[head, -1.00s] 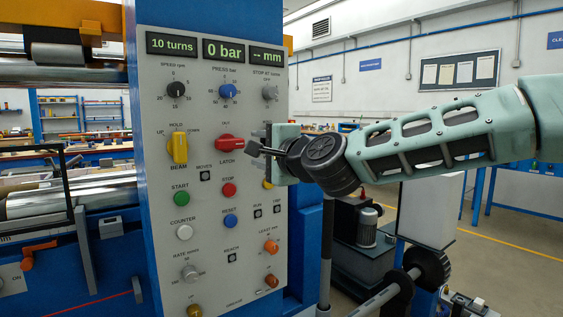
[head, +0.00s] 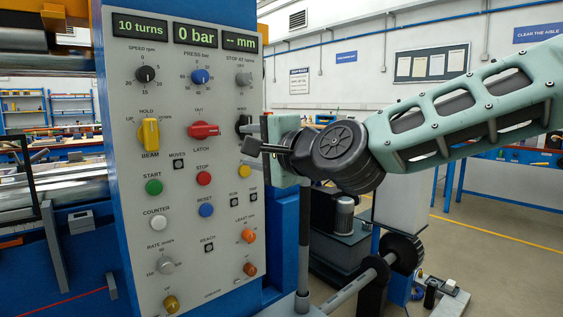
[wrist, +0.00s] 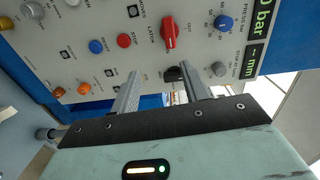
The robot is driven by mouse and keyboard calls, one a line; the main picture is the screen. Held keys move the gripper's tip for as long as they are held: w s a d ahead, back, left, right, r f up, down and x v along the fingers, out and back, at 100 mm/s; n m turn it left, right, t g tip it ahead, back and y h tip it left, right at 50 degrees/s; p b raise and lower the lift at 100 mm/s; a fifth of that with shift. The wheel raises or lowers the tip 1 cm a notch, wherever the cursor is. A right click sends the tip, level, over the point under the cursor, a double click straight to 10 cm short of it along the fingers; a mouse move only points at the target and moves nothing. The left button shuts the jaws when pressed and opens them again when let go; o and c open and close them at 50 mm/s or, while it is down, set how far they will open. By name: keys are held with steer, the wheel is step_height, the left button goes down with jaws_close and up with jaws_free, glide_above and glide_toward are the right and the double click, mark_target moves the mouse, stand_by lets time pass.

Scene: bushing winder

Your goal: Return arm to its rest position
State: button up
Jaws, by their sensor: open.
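My gripper (head: 250,149) is in front of the right edge of the grey control panel (head: 125,235), level with the red latch knob (head: 204,130). In the wrist view its two fingers (wrist: 160,85) stand apart with nothing held between them. A black knob (wrist: 174,73) on the panel shows beyond the gap between the fingers. I cannot tell from these views whether a finger touches the panel. My arm reaches in from the right side of the head view.
The yellow beam knob (head: 149,135), green start button (head: 154,187) and blue press knob (head: 200,76) are on the panel. A dark machine with a grey motor (head: 345,215) stands below my arm. Open floor (head: 470,240) lies to the right.

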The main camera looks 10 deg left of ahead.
steer(key=s+d+f+n+g+h, duration=0.2)
steer(key=s+f+n+g, duration=0.15)
steer(key=s+f, duration=0.4)
steer(key=s+d+f+n+g+h, duration=0.3)
steer(key=s+f+n, duration=0.25)
steer(key=f, duration=0.35)
steer(key=s+d+f+n+g+h, duration=0.2)
steer(key=s+d+f+n+h, duration=0.1)
steer(key=s+d+f, duration=0.4)
steer(key=s+d+f+n+g+h, duration=0.1)
steer(key=s+d+n+h, duration=0.15)
steer(key=s+d, duration=0.4)
steer(key=s+d+f+n+g+h, duration=0.1)
steer(key=s+d+f+g+h, duration=0.15)
steer(key=d, duration=0.75)
step_height(320, 180, up, 14)
steer(key=t+p, duration=0.1)
steer(key=p, duration=1.2)
steer(key=shift+s+r, duration=0.15)
steer(key=shift+a+m, duration=0.1)
steer(key=shift+m, duration=0.15)
